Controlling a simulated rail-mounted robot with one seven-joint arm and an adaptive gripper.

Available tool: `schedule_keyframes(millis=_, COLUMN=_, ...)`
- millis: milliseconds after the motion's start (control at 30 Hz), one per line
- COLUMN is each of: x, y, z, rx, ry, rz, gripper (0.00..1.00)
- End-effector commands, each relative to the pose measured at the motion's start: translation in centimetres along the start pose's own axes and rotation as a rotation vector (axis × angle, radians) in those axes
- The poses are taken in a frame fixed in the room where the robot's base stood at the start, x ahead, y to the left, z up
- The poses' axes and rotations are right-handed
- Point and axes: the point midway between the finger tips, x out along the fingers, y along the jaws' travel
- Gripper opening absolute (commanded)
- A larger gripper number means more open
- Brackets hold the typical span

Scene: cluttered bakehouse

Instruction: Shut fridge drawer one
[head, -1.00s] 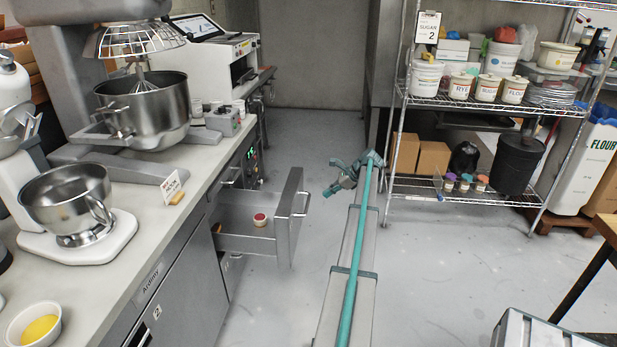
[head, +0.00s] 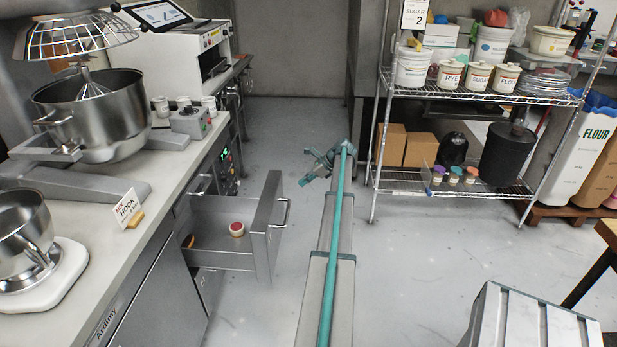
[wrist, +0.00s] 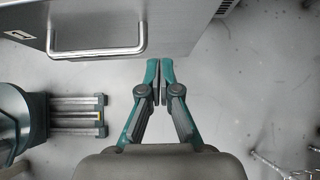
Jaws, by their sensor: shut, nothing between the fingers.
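The open fridge drawer (head: 210,257) juts out from the counter front at left, its grey front panel (head: 265,228) facing right with a bar handle (head: 284,213). It holds a small red-topped item (head: 237,229) and a brownish item (head: 188,241) further in. My gripper (head: 306,180) is shut and empty, to the right of the drawer front and apart from it. In the wrist view the closed fingertips (wrist: 160,62) are beside the drawer's front edge, right of the handle (wrist: 97,50). A small label (wrist: 17,34) shows there, too small to read.
The counter (head: 110,235) with mixer bowl (head: 92,117) and scale (head: 45,270) runs along the left. A wire shelf (head: 450,92) with tubs stands at right. A grey crate (head: 520,315) is at lower right. The floor (head: 420,240) between is clear.

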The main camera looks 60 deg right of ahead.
Motion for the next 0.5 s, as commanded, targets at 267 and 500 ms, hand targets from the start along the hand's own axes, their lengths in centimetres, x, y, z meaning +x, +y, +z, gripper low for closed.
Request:
schedule_keyframes(millis=267, x=5.4, y=0.0, z=0.1, rx=0.000, ry=0.000, rz=0.002, gripper=0.00)
schedule_keyframes(millis=500, x=7.3, y=0.0, z=2.3, rx=-0.001, ry=0.000, rz=0.000, gripper=0.00)
